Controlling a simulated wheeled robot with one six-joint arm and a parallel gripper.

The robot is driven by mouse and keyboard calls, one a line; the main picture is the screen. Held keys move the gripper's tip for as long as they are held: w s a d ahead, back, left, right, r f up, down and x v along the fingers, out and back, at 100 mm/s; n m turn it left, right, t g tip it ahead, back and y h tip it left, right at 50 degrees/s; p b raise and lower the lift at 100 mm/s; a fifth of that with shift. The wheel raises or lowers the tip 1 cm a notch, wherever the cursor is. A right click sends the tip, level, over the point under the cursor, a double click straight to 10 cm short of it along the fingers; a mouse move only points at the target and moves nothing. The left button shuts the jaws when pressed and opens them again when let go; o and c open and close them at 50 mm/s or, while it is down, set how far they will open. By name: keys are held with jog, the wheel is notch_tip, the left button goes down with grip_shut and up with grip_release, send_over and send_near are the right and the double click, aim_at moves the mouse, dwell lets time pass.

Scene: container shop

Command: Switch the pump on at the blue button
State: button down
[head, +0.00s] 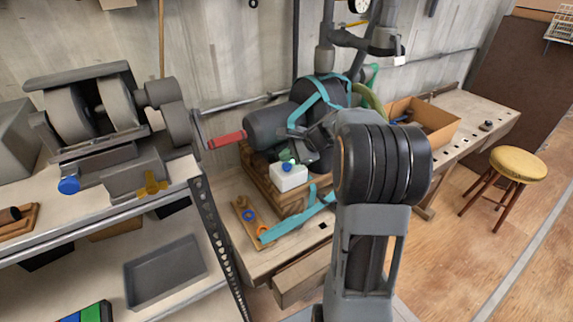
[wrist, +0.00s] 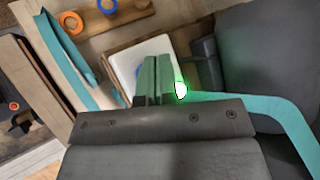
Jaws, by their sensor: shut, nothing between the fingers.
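A white box (head: 289,179) with a blue button (head: 286,167) stands in front of the dark grey pump (head: 272,125) on the workbench. A green spot shows on top of the box. In the wrist view, the white box (wrist: 160,50) lies under my gripper (wrist: 157,60), whose two green fingers are shut together with nothing between them. A lamp (wrist: 181,90) glows bright green just right of the fingers. The blue button is mostly hidden behind the fingers, so I cannot tell whether they touch it. My gripper is not clear in the head view.
Teal straps (head: 283,229) cross the pump and bench. A wooden board (head: 246,221) with blue and orange rings lies left of the box. A shelf with a grinder (head: 95,105) is at left.

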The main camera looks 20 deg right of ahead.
aim_at(287, 166)
jog(key=shift+r+p, duration=2.15)
jog(key=shift+r, duration=0.65)
jog(key=s+a+n+g+h, duration=0.1)
jog(key=s+a+n+h, duration=0.2)
jog(key=s+a+n, duration=0.2)
jog(key=s+a+n+h, duration=0.3)
jog(key=s+a+n, duration=0.2)
jog(key=s+n, duration=0.7)
jog(key=s, duration=0.4)
jog(key=shift+s+a+r+g+h, duration=0.25)
jog(key=shift+a+r+g+h, duration=0.05)
jog(key=shift+a+g+h, duration=0.1)
